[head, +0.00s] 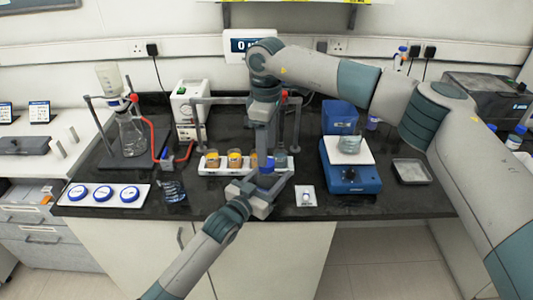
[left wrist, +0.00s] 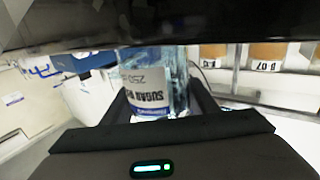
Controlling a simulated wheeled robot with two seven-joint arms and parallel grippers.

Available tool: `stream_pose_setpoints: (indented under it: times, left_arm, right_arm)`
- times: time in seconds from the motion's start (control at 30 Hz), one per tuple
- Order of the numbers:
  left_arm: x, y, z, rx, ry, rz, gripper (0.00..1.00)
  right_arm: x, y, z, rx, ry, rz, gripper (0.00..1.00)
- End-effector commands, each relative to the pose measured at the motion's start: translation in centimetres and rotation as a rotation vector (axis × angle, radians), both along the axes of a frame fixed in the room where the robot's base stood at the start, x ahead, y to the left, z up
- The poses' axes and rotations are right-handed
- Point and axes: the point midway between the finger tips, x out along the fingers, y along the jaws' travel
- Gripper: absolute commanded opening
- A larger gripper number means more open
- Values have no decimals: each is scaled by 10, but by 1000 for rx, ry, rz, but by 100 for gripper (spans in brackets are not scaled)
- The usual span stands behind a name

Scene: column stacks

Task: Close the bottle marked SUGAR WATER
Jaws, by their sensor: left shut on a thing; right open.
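The bottle marked SUGAR WATER (left wrist: 150,92) is clear with a white and blue label. It sits between the fingers of my left gripper (head: 264,185), which is shut on it, in front of the white rack. The label reads upside down in the left wrist view, and a dark band hides one end of the bottle. A blue cap (head: 266,165) shows at the bottle's top in the head view; I cannot tell whether it is seated. My right gripper (head: 265,150) is open and points straight down, just above or around the cap. Its fingertips are hard to make out.
A white rack (head: 222,171) with several jars stands behind the bottle. A white tray with three blue-rimmed discs (head: 103,193) lies at left. A blue stirrer (head: 352,180) with a beaker and a grey dish (head: 411,171) stand right. A small white plate (head: 306,202) lies near the front edge.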

Motion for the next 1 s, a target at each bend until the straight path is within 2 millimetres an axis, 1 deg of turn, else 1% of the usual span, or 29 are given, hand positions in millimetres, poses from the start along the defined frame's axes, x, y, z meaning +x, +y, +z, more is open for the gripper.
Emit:
stream_pose_setpoints:
  times: [0.1, 0.4, 0.57, 0.77, 1.0]
  left_arm:
    - [0, 0, -1, 1, 2, 0, 0]
    - [0, 0, -1, 1, 2, 0, 0]
    - [0, 0, -1, 1, 2, 0, 0]
    - [0, 0, -1, 1, 2, 0, 0]
    - [0, 0, -1, 1, 2, 0, 0]
  right_arm:
    - [0, 0, 3, 0, 1, 0, 52]
    - [0, 0, 3, 0, 1, 3, 51]
    - [0, 0, 3, 0, 1, 45, 51]
    - [0, 0, 4, 0, 0, 202, 51]
    - [0, 0, 6, 0, -1, 528, 51]
